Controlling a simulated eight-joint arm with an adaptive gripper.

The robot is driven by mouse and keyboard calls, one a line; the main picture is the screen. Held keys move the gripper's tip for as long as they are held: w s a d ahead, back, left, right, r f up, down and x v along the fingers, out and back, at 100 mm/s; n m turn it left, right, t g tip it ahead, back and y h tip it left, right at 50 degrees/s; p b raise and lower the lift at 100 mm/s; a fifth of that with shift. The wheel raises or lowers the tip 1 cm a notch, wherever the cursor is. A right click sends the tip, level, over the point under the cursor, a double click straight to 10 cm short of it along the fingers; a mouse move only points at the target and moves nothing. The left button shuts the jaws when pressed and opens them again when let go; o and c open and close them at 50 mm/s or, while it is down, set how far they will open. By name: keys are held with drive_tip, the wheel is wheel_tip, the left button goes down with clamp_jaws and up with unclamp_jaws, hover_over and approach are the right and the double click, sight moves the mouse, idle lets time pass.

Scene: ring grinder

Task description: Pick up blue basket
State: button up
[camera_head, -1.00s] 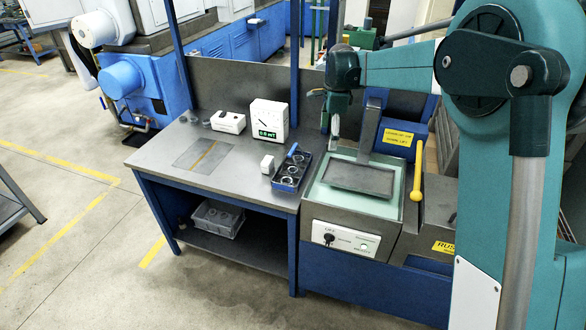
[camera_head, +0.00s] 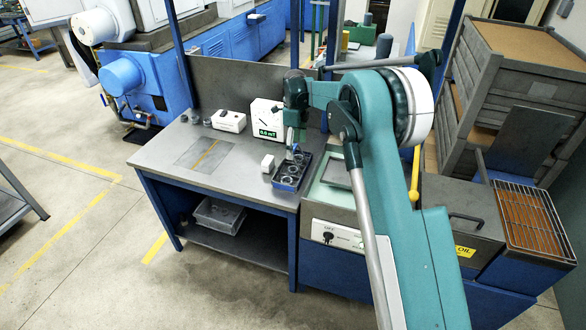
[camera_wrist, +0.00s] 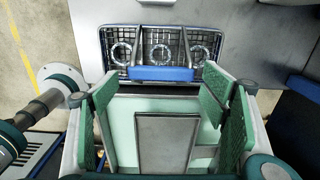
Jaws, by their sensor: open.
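The blue basket (camera_head: 290,174) sits on the workbench, close to its right end. In the wrist view the wire-mesh basket (camera_wrist: 203,54) lies at the top centre, beyond the fingertips. My gripper (camera_wrist: 167,88) has its green fingers spread wide with nothing between them. In the head view my gripper (camera_head: 293,140) hangs above the far side of the basket and partly covers it. I cannot tell the exact height gap.
A gauge box (camera_head: 267,118) and a small white block (camera_head: 267,163) stand beside the basket. The grinder with its control panel (camera_head: 336,235) adjoins on the right, with a yellow lever (camera_head: 414,175). The bench's left part (camera_head: 172,170) is mostly clear.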

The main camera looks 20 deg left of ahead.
drive_tip(key=shift+a+f, duration=0.35)
drive_tip(key=shift+f, duration=0.1)
drive_tip(key=shift+f, duration=1.2)
drive_tip(key=shift+f, duration=0.1)
drive_tip(key=shift+w+f, duration=0.1)
drive_tip(key=shift+f, duration=2.4)
drive_tip(key=c, duration=1.4)
